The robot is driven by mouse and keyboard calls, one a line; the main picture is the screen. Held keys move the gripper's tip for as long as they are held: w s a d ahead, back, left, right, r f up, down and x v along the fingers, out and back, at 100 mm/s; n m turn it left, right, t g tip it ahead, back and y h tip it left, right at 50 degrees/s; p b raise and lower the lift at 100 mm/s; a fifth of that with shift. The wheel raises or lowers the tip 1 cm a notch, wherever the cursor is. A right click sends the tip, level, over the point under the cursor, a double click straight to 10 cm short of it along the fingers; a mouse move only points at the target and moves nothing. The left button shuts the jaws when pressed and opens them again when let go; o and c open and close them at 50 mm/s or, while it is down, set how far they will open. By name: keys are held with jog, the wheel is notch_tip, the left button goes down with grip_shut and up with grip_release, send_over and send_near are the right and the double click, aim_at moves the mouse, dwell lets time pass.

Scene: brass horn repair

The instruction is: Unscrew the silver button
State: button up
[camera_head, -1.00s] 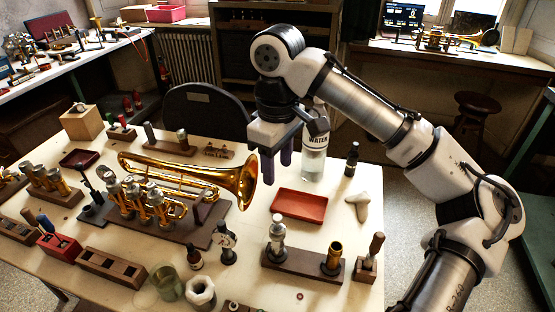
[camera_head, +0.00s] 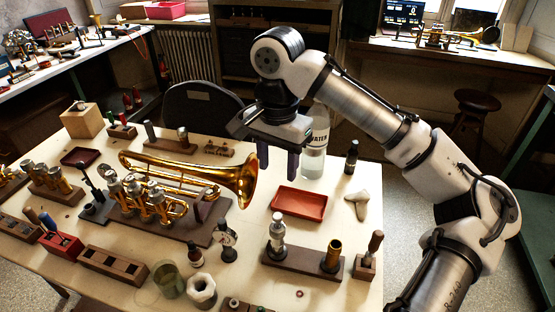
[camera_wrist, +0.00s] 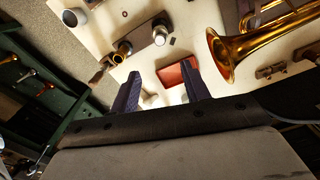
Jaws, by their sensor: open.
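A silver valve piece (camera_head: 277,232) stands upright in a dark wooden block (camera_head: 303,262) on the bench. Its round silver top (camera_wrist: 160,36) shows in the wrist view; I cannot tell for certain that this is the silver button. A brass tube (camera_head: 333,254) stands at the block's right end. My gripper (camera_head: 278,168) is open and empty, fingers pointing down, above the bench between the trumpet bell and the water bottle. It is behind and well above the silver piece. Both dark fingers also show in the wrist view (camera_wrist: 161,88).
A brass trumpet (camera_head: 185,178) lies on a dark stand at left. A red tray (camera_head: 299,203) lies between my gripper and the wooden block. A water bottle (camera_head: 316,150) and a small dark bottle (camera_head: 351,158) stand behind. A wood-handled tool (camera_head: 375,243) stands at right.

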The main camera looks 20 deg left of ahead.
aim_at(277, 216)
notch_tip(277, 216, down, 14)
jog(key=shift+r+p, duration=0.15)
jog(key=shift+p, duration=0.5)
grip_shut()
jog(key=c, duration=0.8)
grip_release()
grip_shut()
jog(key=shift+r+n+p, duration=0.1)
jog(key=shift+n+p, duration=0.25)
jog(key=shift+n, duration=2.25)
